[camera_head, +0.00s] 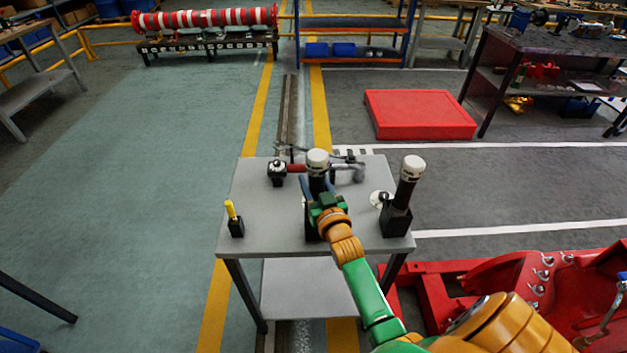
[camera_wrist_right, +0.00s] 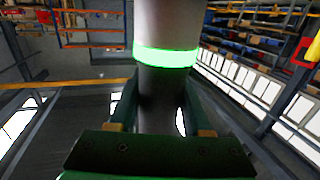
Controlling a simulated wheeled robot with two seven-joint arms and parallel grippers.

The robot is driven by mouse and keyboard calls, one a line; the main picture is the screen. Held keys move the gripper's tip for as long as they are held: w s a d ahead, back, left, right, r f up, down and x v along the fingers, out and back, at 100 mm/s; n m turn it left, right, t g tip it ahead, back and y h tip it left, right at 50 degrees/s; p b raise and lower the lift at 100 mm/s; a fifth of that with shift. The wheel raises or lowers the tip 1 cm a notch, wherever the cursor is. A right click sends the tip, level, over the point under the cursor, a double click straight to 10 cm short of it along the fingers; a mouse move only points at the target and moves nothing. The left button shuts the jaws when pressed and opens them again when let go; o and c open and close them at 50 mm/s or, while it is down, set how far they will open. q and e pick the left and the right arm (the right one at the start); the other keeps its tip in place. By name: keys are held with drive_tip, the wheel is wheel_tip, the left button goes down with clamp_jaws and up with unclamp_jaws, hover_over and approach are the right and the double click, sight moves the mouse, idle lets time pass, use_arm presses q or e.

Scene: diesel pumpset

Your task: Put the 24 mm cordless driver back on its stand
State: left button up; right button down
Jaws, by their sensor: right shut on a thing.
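A cordless driver with a white cap (camera_head: 317,160) and dark body stands roughly upright over the middle of the grey table. My right gripper (camera_head: 325,201) is shut on it. In the right wrist view, the driver's grey body (camera_wrist_right: 166,25) with a glowing green ring rises between my gripper's fingers (camera_wrist_right: 160,115). A black stand (camera_head: 312,232) shows just below the gripper, partly hidden by it; whether the driver touches or sits in it cannot be told. A second white-capped driver (camera_head: 409,180) leans slightly in a black stand (camera_head: 395,220) at the right. My left gripper is out of view.
A white disc (camera_head: 377,199) is near the right stand. Red machinery (camera_head: 500,280) stands at lower right.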

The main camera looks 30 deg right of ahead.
drive_tip(key=shift+f+b, duration=0.9)
drive_tip(key=shift+f, duration=0.05)
idle(0.4)
drive_tip(key=shift+c, duration=1.3)
unclamp_jaws()
drive_tip(key=shift+r, duration=0.1)
drive_tip(key=shift+s, duration=0.1)
drive_tip(key=v, duration=0.7)
